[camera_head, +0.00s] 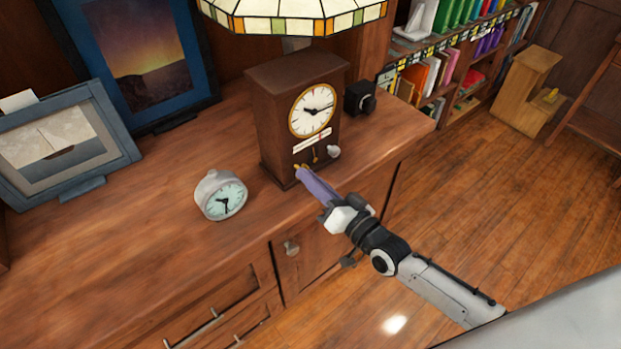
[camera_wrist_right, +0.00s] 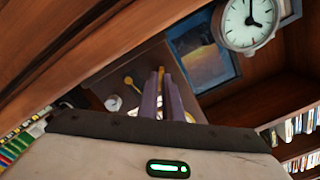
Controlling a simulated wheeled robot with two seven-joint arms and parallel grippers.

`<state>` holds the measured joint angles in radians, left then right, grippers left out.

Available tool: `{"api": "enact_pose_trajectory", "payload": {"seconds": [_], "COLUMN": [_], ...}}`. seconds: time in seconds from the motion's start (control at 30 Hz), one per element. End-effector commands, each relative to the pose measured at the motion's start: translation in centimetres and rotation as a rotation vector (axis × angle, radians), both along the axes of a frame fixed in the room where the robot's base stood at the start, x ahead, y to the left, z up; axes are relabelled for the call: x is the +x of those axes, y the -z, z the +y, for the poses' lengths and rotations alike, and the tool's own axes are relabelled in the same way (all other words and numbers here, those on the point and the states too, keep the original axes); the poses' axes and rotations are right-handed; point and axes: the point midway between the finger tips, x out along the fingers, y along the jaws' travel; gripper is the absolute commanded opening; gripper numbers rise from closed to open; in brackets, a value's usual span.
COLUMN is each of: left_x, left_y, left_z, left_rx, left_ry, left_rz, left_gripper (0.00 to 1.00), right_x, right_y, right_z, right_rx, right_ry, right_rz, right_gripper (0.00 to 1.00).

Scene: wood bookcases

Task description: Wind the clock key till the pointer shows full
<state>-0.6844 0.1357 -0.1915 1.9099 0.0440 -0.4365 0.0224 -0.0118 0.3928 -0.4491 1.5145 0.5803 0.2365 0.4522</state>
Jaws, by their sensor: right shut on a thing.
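The brown wooden clock (camera_head: 274,110) stands upright near the front right of the cabinet top, with a round cream dial. Below the dial is a slanting white strip (camera_head: 308,144) with a small red mark right of its middle; its pointer is too small to read. A small brass part and a pale knob (camera_head: 333,152) sit under the strip; they also show in the right wrist view as a brass part (camera_wrist_right: 132,84) and a pale knob (camera_wrist_right: 113,103). My right gripper (camera_head: 303,173), with purple fingers, is shut on the brass key (camera_head: 298,167) at the clock's lower front. The fingers hide most of it.
A round alarm clock (camera_head: 221,195) stands left of my right gripper. A dark small box (camera_head: 360,98) is right of the clock, and a stained-glass lampshade (camera_head: 290,15) hangs over it. Picture frames (camera_head: 62,188) stand at the left.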

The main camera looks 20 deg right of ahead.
Motion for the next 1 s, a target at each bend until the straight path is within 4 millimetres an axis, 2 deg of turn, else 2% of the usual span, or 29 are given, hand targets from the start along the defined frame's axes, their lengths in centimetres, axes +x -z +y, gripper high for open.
{"api": "enact_pose_trajectory", "payload": {"seconds": [0.2,0.5,1.0], "left_x": [0.02,0.01,-0.03], "left_y": [0.45,0.87,1.06], "left_z": [0.0,0.02,0.07], "left_rx": [0.0,0.0,0.001], "left_ry": [0.0,0.0,-0.001], "left_rz": [-0.001,-0.001,0.001], "left_gripper": [0.31,0.31,0.31], "right_x": [-0.05,-0.05,-0.06], "right_y": [0.19,0.2,0.14], "right_z": [0.02,0.03,0.07], "right_rx": [0.175,0.344,0.422], "right_ry": [-0.001,-0.001,-0.001], "right_rz": [0.065,0.128,0.156], "right_gripper": [0.0,0.0,0.0]}}
